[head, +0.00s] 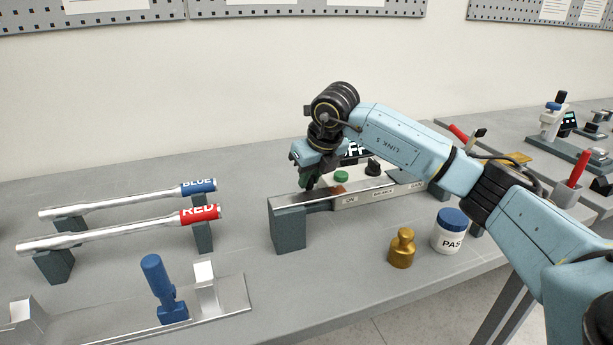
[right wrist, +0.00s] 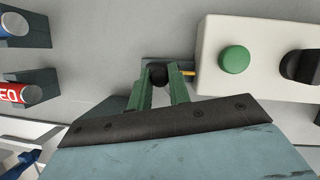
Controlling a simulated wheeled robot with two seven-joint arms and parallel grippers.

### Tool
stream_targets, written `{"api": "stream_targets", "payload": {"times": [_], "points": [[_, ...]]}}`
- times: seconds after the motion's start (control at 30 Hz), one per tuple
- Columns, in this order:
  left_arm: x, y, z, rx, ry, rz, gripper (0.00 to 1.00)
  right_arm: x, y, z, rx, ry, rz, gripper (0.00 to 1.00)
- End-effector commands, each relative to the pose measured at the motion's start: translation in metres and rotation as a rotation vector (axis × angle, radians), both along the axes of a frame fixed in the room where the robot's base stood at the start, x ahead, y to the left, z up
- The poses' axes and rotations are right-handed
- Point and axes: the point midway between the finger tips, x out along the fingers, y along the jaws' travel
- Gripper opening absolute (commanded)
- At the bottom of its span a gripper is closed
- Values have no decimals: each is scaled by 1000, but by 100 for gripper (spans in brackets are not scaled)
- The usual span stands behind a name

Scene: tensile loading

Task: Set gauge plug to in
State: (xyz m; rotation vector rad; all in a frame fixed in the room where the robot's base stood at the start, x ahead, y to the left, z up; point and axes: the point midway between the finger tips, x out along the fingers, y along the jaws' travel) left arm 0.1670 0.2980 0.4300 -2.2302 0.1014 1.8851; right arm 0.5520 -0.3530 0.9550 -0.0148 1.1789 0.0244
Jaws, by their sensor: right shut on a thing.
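My right gripper (head: 307,183) is at the left end of a pale control box (head: 358,177) with a green button and a black knob. In the right wrist view its green fingers (right wrist: 160,88) are shut on a dark round piece, which looks like the gauge plug (right wrist: 157,74). A thin yellow piece (right wrist: 188,73) runs from beside the fingers to the left edge of the box (right wrist: 215,62). I cannot tell whether the plug is seated in the box. In the head view the gripper and arm hide the plug. My left gripper is not in view.
A metal bar (head: 350,196) on grey blocks lies in front of the box. A brass weight (head: 402,248) and a blue-lidded jar (head: 449,232) stand nearer. Blue-ended (head: 198,188) and red-ended (head: 200,214) rods rest on stands at left.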

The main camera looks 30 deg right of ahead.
Motion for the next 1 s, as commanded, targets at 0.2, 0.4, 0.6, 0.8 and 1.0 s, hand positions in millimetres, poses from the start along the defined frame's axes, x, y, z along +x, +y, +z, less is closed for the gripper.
{"api": "stream_targets", "payload": {"times": [0.2, 0.4, 0.6, 0.8, 1.0], "points": [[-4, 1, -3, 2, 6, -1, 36, -7, -28, 1, -3, 0, -3, 0], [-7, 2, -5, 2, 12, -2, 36, -7, -29, 1, -5, 0, -5, 0], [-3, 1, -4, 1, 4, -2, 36, -7, -29, 1, -4, 0, -5, 41], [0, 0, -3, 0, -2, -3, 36, -6, -28, 1, -3, -1, -2, 41], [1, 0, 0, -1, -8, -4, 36, -10, -28, 11, -2, -2, -3, 41]]}}
